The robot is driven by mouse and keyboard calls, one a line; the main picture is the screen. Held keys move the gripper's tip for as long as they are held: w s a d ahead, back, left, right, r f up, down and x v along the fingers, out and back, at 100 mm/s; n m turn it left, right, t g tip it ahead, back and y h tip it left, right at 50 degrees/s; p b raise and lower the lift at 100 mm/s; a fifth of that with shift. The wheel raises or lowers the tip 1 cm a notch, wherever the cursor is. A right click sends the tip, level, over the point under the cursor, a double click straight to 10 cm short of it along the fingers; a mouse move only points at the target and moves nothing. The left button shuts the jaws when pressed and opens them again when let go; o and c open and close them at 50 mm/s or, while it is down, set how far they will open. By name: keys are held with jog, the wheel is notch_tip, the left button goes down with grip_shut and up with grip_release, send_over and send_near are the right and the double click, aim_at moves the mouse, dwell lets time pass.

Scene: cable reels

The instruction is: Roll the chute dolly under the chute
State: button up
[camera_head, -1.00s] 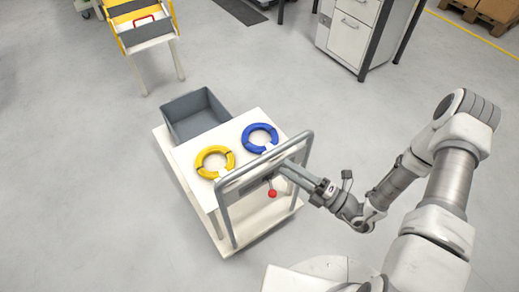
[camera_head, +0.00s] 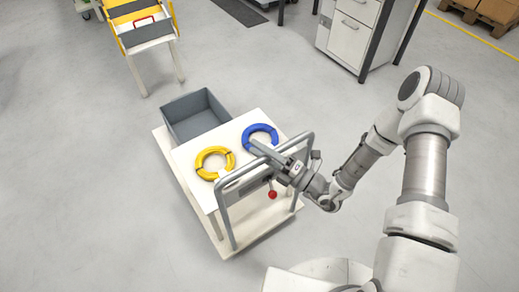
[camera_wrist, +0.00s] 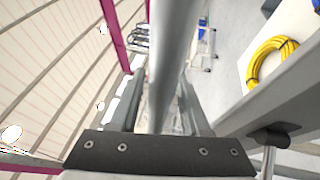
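The chute dolly (camera_head: 222,234) is a low white cart with a raised white top and a grey tubular push handle (camera_head: 222,207) on its near side. A lever with a red knob (camera_head: 272,195) hangs by the handle. The chute (camera_head: 145,33), with yellow sides and grey sloped panels, stands on legs at the upper left, apart from the dolly. My gripper (camera_head: 264,151) is at the handle's top bar, fingers reaching over it. In the wrist view the handle bar (camera_wrist: 168,60) runs between my spread fingers (camera_wrist: 163,112); I see no firm closure on it.
A yellow cable ring (camera_head: 215,151) and a blue one (camera_head: 248,129) lie on the dolly's top. A grey bin (camera_head: 189,128) sits at its far end. A white drawer cabinet (camera_head: 349,38) stands at the upper right. The floor between dolly and chute is clear.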

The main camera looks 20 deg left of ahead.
grip_shut()
dwell(1.2)
